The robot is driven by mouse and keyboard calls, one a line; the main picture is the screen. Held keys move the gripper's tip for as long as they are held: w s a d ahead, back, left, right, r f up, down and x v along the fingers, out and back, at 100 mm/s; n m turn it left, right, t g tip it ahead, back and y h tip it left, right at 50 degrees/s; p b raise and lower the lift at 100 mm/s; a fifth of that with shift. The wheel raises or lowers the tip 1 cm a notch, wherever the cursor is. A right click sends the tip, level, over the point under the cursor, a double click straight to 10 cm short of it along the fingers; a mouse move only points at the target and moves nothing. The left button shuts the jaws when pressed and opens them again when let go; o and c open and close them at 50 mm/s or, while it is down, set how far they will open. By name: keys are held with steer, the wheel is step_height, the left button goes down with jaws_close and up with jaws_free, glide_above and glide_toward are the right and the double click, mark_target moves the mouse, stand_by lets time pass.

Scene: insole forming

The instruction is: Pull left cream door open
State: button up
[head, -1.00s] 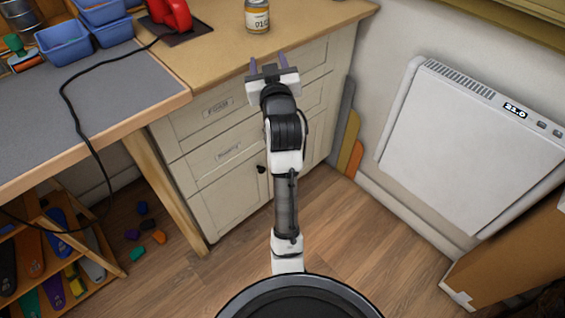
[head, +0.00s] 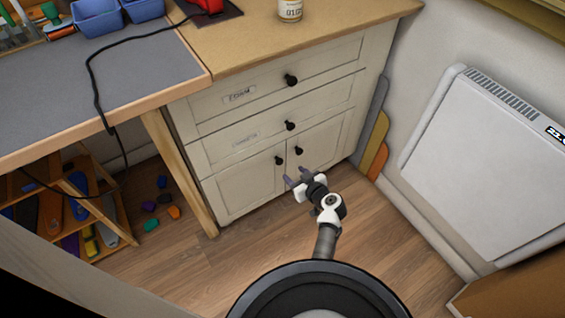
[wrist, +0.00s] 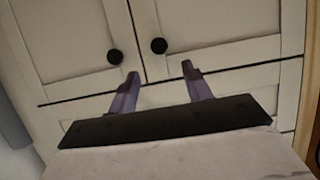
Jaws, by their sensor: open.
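The left cream door (head: 240,188) is shut at the cabinet's lower left, with a round black knob (head: 279,160) near its inner edge. The right door (head: 325,145) is also shut and has its own black knob (head: 299,151). My gripper (head: 296,175) is open and empty in front of the doors, just below the knobs in the head picture. The wrist view appears upside down: the left door (wrist: 220,30) is on the right there. Its knob (wrist: 159,46) lies beyond the gap between the fingertips (wrist: 160,70), with no visible contact.
Two shut drawers with black knobs (head: 291,79) sit above the doors. A wooden workbench leg (head: 180,170) stands left of the cabinet. Grey and orange boards (head: 376,140) and a white heater (head: 485,165) are on the right. Small coloured pieces (head: 152,224) lie on the floor at left.

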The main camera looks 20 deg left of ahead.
mark_target(280, 162)
steer(key=x, duration=1)
jaws_close()
